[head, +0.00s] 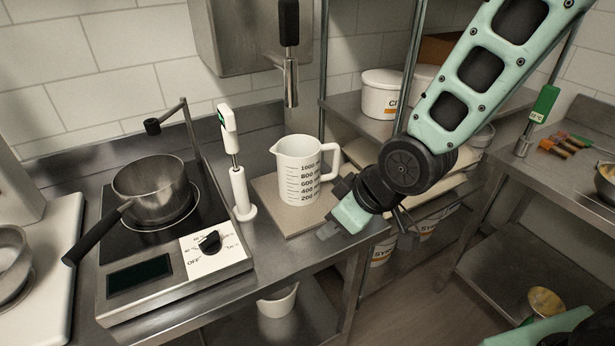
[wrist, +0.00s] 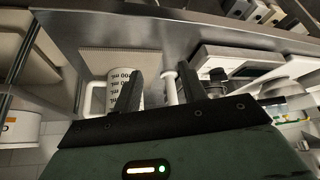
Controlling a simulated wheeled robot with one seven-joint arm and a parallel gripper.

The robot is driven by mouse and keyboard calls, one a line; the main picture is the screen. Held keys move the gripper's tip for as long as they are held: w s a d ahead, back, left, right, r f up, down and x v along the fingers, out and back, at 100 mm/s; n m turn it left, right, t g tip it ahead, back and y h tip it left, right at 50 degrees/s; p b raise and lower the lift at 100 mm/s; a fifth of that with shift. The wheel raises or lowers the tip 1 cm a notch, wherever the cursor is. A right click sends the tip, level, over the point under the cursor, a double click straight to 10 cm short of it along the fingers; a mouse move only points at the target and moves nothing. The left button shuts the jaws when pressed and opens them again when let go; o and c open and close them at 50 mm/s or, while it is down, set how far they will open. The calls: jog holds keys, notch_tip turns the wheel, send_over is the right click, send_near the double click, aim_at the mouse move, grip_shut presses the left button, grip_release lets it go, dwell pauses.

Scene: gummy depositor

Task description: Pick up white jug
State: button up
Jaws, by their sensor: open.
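The white jug (head: 302,171) stands upright on a beige board at the right end of the steel counter. It has dark volume markings on its front, and its handle points right, toward my arm. My gripper (head: 338,218) is beside the jug at its lower right in the head view. In the wrist view the jug (wrist: 119,92) shows behind the left finger, partly hidden by it. My gripper (wrist: 158,88) is open there, its two fingers apart with a white upright stand between them. I cannot tell whether a finger touches the jug.
A thermometer on a white stand (head: 241,190) is just left of the jug. Further left is a saucepan (head: 152,189) on a hot plate (head: 125,247). A metal rack with a white tub (head: 382,94) is behind right. The beige board (head: 283,222) has a bare front edge.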

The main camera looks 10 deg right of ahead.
jog(key=w+d+f+t+y, duration=0.2)
jog(key=w+f+t, duration=0.15)
jog(key=w, duration=0.25)
jog(key=m+t+b, duration=0.2)
jog(key=m+t, duration=0.2)
jog(key=t, duration=0.5)
send_near(339, 155)
jog(key=p+x, duration=0.4)
jog(key=x, duration=0.2)
jog(key=shift+w+a+r, duration=0.15)
jog(key=shift+a, duration=0.1)
jog(key=shift+w+a, duration=0.15)
jog(key=shift+w, duration=0.4)
jog(key=p+x, duration=0.3)
jog(key=x, duration=0.1)
jog(key=shift+w, duration=0.4)
jog(key=shift+w+a, duration=0.1)
jog(key=shift+w, duration=0.15)
jog(key=shift+c, duration=0.3)
